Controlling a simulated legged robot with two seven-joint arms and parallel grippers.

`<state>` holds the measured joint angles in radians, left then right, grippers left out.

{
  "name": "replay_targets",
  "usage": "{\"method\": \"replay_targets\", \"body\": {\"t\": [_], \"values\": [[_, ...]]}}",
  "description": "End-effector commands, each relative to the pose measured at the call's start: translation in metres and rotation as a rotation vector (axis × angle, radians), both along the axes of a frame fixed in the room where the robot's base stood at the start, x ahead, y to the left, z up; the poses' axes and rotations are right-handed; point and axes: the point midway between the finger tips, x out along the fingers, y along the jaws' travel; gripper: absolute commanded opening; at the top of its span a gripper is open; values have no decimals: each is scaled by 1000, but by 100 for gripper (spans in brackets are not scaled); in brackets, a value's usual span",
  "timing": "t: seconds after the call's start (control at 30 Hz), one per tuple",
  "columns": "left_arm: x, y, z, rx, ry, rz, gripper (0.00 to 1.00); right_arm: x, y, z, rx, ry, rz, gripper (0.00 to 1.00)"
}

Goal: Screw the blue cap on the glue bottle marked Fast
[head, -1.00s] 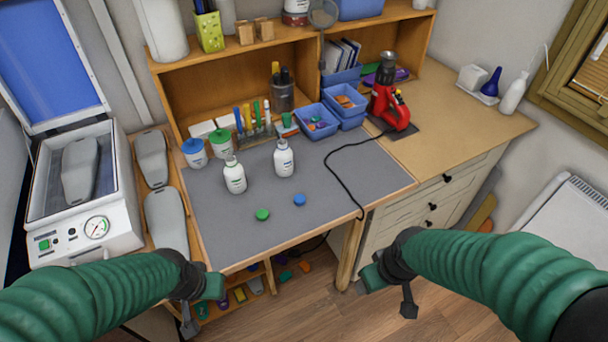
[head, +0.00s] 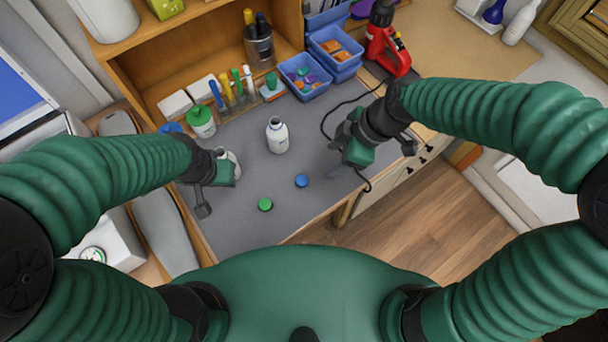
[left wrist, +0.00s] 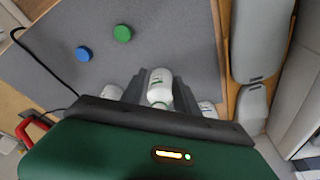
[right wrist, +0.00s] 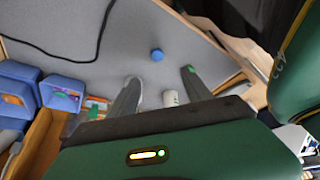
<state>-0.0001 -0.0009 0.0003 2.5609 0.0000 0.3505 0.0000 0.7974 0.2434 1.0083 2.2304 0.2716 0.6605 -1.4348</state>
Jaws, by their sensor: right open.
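The blue cap (head: 301,181) lies on the grey mat, right of and behind the green cap (head: 265,204). A white glue bottle (head: 277,135) stands uncapped behind them. A second white bottle (head: 232,158) is partly hidden by my left gripper (head: 213,187). In the left wrist view, this bottle (left wrist: 160,85) with green marks is between the fingers; whether they press on it is unclear. My right gripper (head: 345,165) is open and empty above the mat's right side. In the right wrist view the blue cap (right wrist: 157,54) lies beyond its fingertips. The bottle lettering is unreadable.
A jar with a green lid (head: 201,121) and a rack of tubes (head: 235,92) stand behind. Blue bins (head: 304,78) and a red tool (head: 385,45) are at the back right. A black cable (head: 328,118) runs near my right gripper.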

Motion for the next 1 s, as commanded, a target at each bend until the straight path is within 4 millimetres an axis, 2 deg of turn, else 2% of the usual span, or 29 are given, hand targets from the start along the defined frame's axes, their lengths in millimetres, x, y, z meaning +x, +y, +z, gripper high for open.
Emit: {"method": "replay_targets", "body": {"t": [0.13,0.4,0.6,1.0], "values": [[0,0,-9,0,0,0,36,1,10,-18,1,4,6,57],[1,0,-30,0,0,1,36,4,33,-73,0,4,7,57],[1,0,-38,0,-1,0,36,7,44,-103,-1,3,4,57],[1,0,-38,0,-1,0,36,8,47,-109,-2,1,1,57]]}}
